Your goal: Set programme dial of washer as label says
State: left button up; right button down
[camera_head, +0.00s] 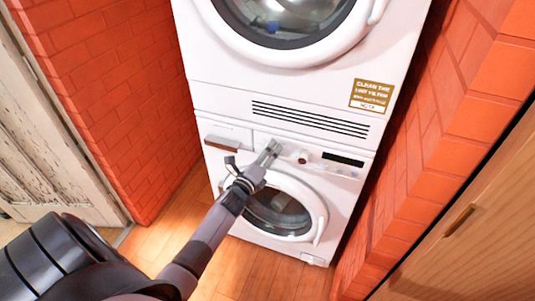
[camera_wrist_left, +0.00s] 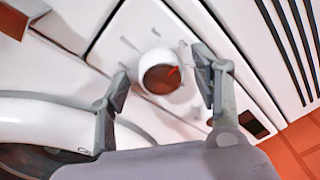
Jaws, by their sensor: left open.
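The washer (camera_head: 262,187) is the lower white machine, with its round door shut. Its programme dial (camera_head: 303,157) is a small knob on the front panel, left of a dark display (camera_head: 343,160). My left gripper (camera_head: 251,158) is open just left of the dial in the head view. In the wrist view its fingers (camera_wrist_left: 162,72) stand apart on either side of the dial; contact is unclear. My right gripper is out of view.
A second white machine (camera_head: 217,70) is stacked above and carries a gold label (camera_head: 371,95), whose small text is only partly legible. Brick walls (camera_head: 115,75) stand close on both sides. A wooden door or cabinet (camera_head: 490,215) is at right. Some floor (camera_head: 170,230) is clear.

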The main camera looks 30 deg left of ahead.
pick_arm(q)
jog(key=shift+c, duration=0.4)
jog(key=c, duration=1.1)
jog(key=shift+m, duration=0.3)
